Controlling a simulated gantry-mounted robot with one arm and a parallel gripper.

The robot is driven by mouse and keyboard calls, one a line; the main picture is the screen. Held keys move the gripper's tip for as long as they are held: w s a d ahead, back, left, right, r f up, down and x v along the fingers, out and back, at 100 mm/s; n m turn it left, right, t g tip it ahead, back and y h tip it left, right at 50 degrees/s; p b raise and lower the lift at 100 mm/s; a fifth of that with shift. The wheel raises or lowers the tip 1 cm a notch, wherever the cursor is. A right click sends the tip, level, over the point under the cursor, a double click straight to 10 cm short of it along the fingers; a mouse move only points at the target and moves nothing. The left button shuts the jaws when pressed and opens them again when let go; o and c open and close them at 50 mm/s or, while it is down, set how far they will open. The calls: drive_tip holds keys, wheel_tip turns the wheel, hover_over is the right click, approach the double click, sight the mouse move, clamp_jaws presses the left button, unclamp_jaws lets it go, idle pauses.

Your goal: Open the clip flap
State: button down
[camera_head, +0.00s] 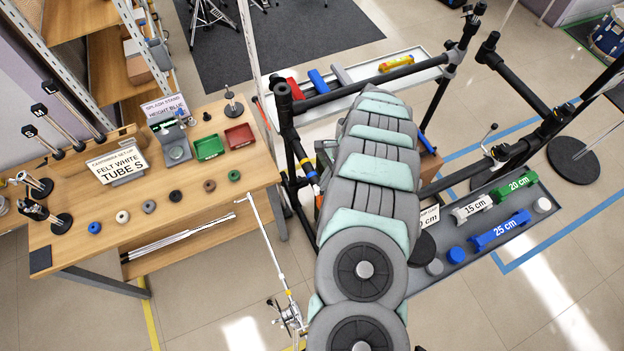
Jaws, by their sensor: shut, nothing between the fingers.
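My arm, grey with pale teal pads, fills the middle of the head view and runs from the bottom edge up toward the black rack. My gripper is not in view; the far end of the arm hides whatever lies beneath it. I cannot pick out a clip flap. A black clamp (501,152) sits on the rack bar right of my arm, but I cannot tell whether it has a flap or whether that is open. A chrome stand with a fitting (290,316) stands left of my arm's base.
A black tube rack (350,94) surrounds the arm's far end. The wooden table (215,205) at left holds coloured rings, a green bin (209,147), a red bin (239,136) and signs. A grey tray at right holds a blue 25 cm block (500,230) and a green block (513,187).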

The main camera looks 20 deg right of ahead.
drive_tip(key=shift+d, duration=0.15)
drive_tip(key=shift+d+b, duration=1.7)
drive_tip(key=shift+d, duration=1.05)
drive_tip(key=a+v, duration=0.1)
drive_tip(key=v, duration=0.8)
drive_tip(key=shift+a+r, duration=0.2)
drive_tip(key=shift+r, duration=0.25)
